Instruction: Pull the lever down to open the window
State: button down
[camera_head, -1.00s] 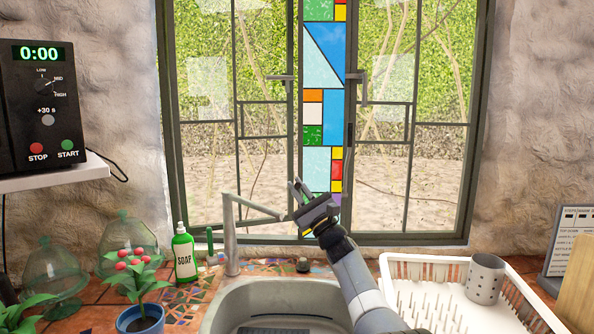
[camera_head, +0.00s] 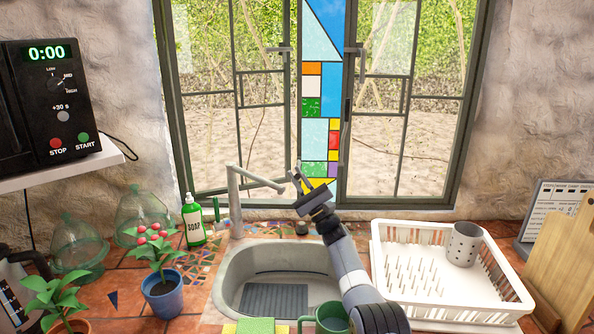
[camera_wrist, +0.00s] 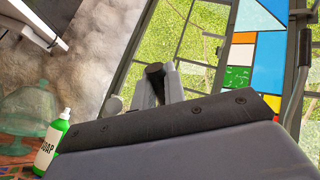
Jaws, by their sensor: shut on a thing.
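The window (camera_head: 320,100) has two dark-framed casements and a stained-glass strip between them. Its left lever (camera_head: 278,49) points sideways. Its right lever (camera_head: 357,51) is at about the same height, and a grey lever also shows in the wrist view (camera_wrist: 301,14). My gripper (camera_head: 297,180) is low in front of the strip, close to the tip of the faucet spout. In the wrist view its fingers (camera_wrist: 158,85) are close together.
The grey faucet (camera_head: 234,205) stands left of my gripper behind the sink (camera_head: 235,275). A soap bottle (camera_head: 193,222) and potted plant (camera_head: 162,296) are left. A white dish rack (camera_head: 505,285) is right of my arm. A green mug (camera_head: 331,318) sits in front.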

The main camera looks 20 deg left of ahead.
jog(key=shift+f, duration=0.45)
jog(key=c, duration=1.6)
grip_release()
jog(key=shift+r, duration=0.15)
jog(key=shift+o, duration=0.2)
jog(key=shift+s, duration=0.1)
jog(key=shift+d, duration=0.15)
jog(key=b+v, duration=0.3)
jog(key=v, duration=0.4)
jog(key=shift+p+x, duration=1.6)
jog(key=shift+x, duration=2)
jog(key=shift+r, duration=0.15)
